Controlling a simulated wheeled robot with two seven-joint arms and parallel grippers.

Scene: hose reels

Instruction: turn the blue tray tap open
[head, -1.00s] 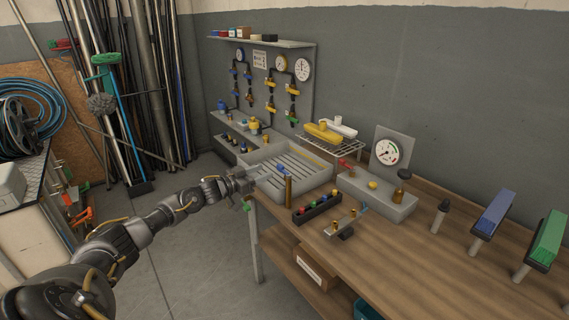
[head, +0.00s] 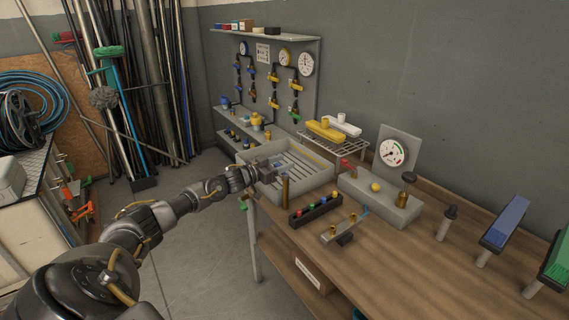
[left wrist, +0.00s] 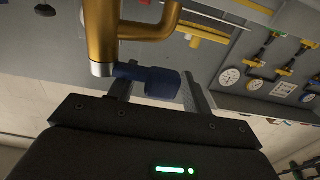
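The blue tray tap has an upright brass post (head: 285,188) at the front edge of the grey slatted tray (head: 322,181). Its blue handle (head: 277,164) is at the top, partly hidden by my left gripper (head: 264,170). In the left wrist view, the brass pipe (left wrist: 101,32) comes down from the top with a curved spout. The blue handle (left wrist: 158,84) sticks out sideways from its silver end, between my parted left fingers (left wrist: 158,92). The right finger is very close to the handle; I cannot tell whether it touches. My right gripper is not in view.
A dark rack of coloured caps (head: 315,210) and a small brass-ended fitting (head: 345,229) lie right of the tap. A grey block with a gauge (head: 393,152) stands behind them. A panel of pipes and gauges (head: 270,85) is at the back.

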